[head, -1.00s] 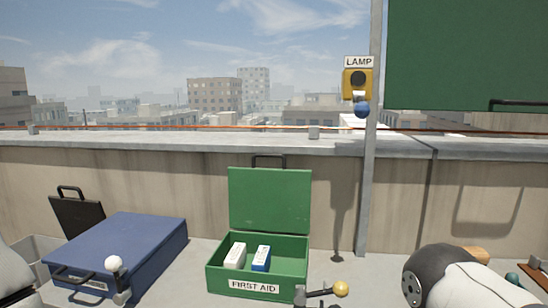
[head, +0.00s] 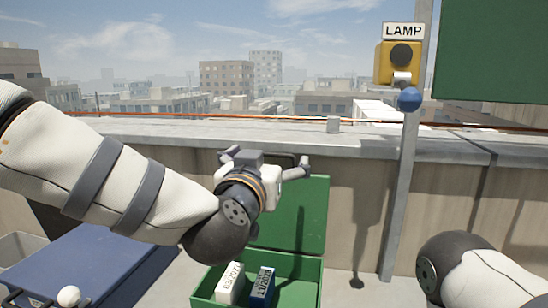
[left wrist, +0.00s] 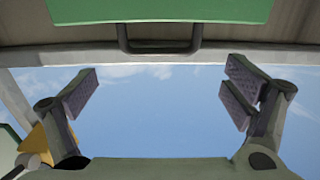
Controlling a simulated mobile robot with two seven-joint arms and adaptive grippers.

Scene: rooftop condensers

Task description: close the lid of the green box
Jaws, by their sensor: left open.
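The green box (head: 312,283) stands low in the middle of the head view, its front cut off by the picture's bottom edge. Its lid (head: 290,212) is open and stands upright at the back. A white pack (head: 230,284) and a blue-and-white pack (head: 262,287) are inside. My left gripper (head: 267,160) is open, with its fingers spread at the lid's top edge, and it hides part of the lid and its handle. In the left wrist view the lid (left wrist: 160,10) and its black handle (left wrist: 160,48) show beyond the gap between the open fingers (left wrist: 160,97). My right gripper is out of view.
A blue case (head: 85,262) lies left of the green box, under my left arm. A white-knobbed lever (head: 68,296) is at bottom left. A post with a yellow lamp switch (head: 397,62) rises right of the box. A parapet wall (head: 350,190) runs behind.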

